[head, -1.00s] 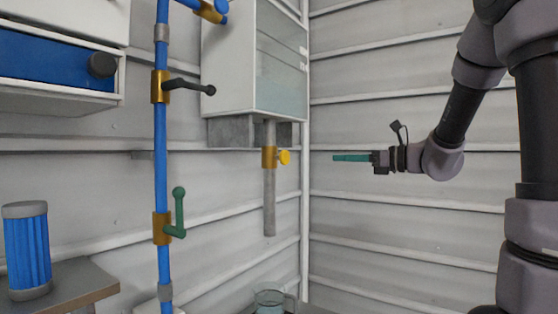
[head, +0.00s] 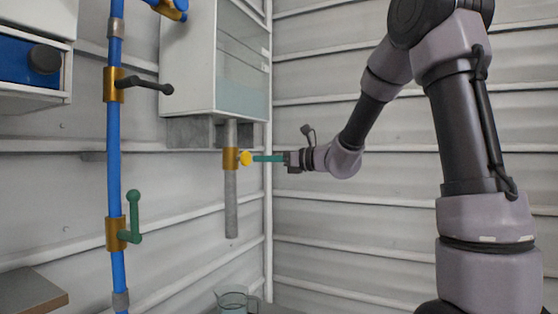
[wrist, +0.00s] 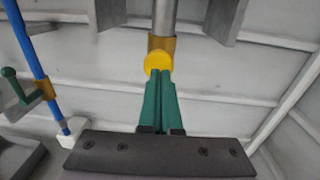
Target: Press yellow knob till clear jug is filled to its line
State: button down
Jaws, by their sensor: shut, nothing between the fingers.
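The yellow knob (head: 245,158) sits on a brass valve (head: 230,160) on the grey pipe below the hopper. My gripper (head: 256,158) has green fingers, shut and empty, with the tips at the knob from the right. In the wrist view the fingertips (wrist: 159,76) meet the lower edge of the knob (wrist: 158,61); I cannot tell whether it is pressed in. The clear jug (head: 232,299) stands below the pipe's end, partly cut off by the bottom edge. Its line and level cannot be made out. No stream shows under the pipe (head: 231,205).
The white hopper (head: 190,60) has a clear front with pale blue contents. A blue pipe (head: 114,165) at left carries a black lever (head: 150,85) and a green lever (head: 134,215). A corrugated wall stands behind. A shelf (head: 30,290) is at lower left.

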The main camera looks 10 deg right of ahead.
jog(key=shift+x, duration=0.85)
